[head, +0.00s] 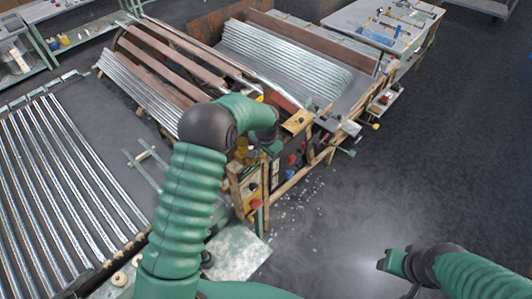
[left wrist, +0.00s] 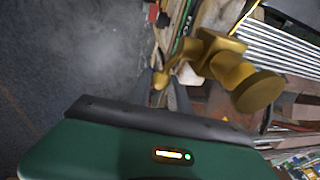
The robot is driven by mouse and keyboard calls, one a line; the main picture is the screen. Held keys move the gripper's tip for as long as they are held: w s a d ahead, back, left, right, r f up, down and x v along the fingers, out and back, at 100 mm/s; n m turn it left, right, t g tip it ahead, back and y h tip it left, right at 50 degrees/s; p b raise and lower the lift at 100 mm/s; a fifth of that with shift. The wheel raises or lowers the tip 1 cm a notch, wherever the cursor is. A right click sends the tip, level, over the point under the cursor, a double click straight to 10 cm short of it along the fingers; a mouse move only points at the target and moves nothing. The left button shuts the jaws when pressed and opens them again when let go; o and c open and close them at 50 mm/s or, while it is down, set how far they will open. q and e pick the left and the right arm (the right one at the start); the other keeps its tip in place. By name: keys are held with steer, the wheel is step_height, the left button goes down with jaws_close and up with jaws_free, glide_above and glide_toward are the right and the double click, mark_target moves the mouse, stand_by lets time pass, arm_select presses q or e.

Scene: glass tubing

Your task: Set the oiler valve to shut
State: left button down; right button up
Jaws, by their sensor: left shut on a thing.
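The brass oiler valve (left wrist: 215,55) shows large in the left wrist view, with a round cap (left wrist: 258,90) and a small lever (left wrist: 162,78). In the head view a small amber part (head: 241,146), which looks like the oiler, sits at the machine's near corner beside my left arm. My left gripper (left wrist: 162,88) has its two fingers on either side of the lever's rounded end and is shut on it. In the head view my left gripper (head: 272,147) is small and partly hidden. My right gripper (head: 383,264) is away at the lower right; its fingers are not clear.
The machine (head: 290,65) carries many glass tubes on its bed. A control panel with a red button (head: 256,203) stands just below my left gripper. A rack of tubes (head: 60,190) lies at left. The dark floor (head: 430,150) at right is open.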

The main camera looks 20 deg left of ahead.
arm_select(q)
steer(key=shift+s+f+g, duration=0.4)
steer(key=shift+f+g, duration=0.1)
steer(key=shift+f, duration=0.25)
arm_select(e)
steer(key=shift+w+a+f, duration=0.1)
steer(key=shift+a, duration=0.05)
arm_select(q)
steer(key=c, duration=1.5)
jaws_free()
steer(key=shift+c, duration=0.2)
steer(key=shift+o, duration=0.2)
steer(key=shift+w+a, duration=0.1)
steer(key=shift+w, duration=0.35)
steer(key=shift+r, duration=0.1)
step_height(320, 180, up, 16)
steer(key=s+d+b, duration=0.1)
steer(key=s+b, duration=0.1)
steer(key=b, duration=0.3)
steer(key=shift+s+d+b, duration=0.2)
steer(key=shift+d+b, duration=0.1)
steer(key=shift+d, duration=0.1)
arm_select(e)
steer(key=x, duration=0.3)
steer(key=s+x, duration=0.1)
steer(key=x, duration=0.1)
steer(key=shift+w+a+f, duration=0.1)
steer(key=shift+w+f, duration=0.05)
steer(key=shift+f, duration=0.25)
